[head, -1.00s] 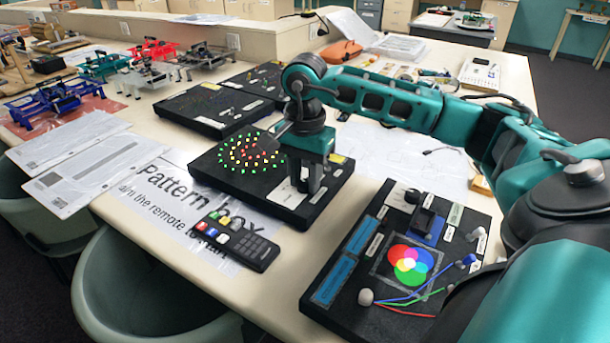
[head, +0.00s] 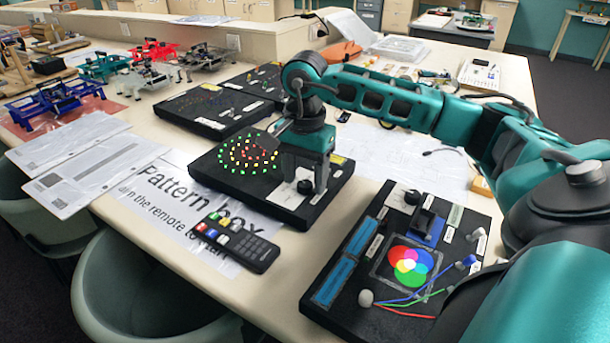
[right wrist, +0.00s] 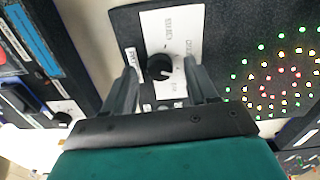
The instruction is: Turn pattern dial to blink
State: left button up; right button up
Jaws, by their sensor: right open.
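The pattern box (head: 225,182) is a black board on the table with rings of lit coloured dots at its left end. Its pattern dial (head: 305,187) is a dark round knob on a white label plate at the right end. My right gripper (head: 306,182) points down over the dial, open, one finger to each side. In the right wrist view the dial (right wrist: 159,67) shows between the two spread fingertips, with a gap on both sides. I cannot tell whether the fingers touch it. The words around the dial are too blurred to read. My left gripper is out of view.
A black remote (head: 237,243) lies in front of the box on the printed Pattern box sheet (head: 165,190). A second black board (head: 345,285) with a colour-circle picture, knobs and wires stands close on the right. More boards (head: 205,110) lie behind.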

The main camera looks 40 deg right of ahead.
aim_at(305, 184)
notch_tip(305, 184, up, 12)
jog(key=p, duration=0.1)
jog(key=shift+r, duration=0.25)
dwell(0.5)
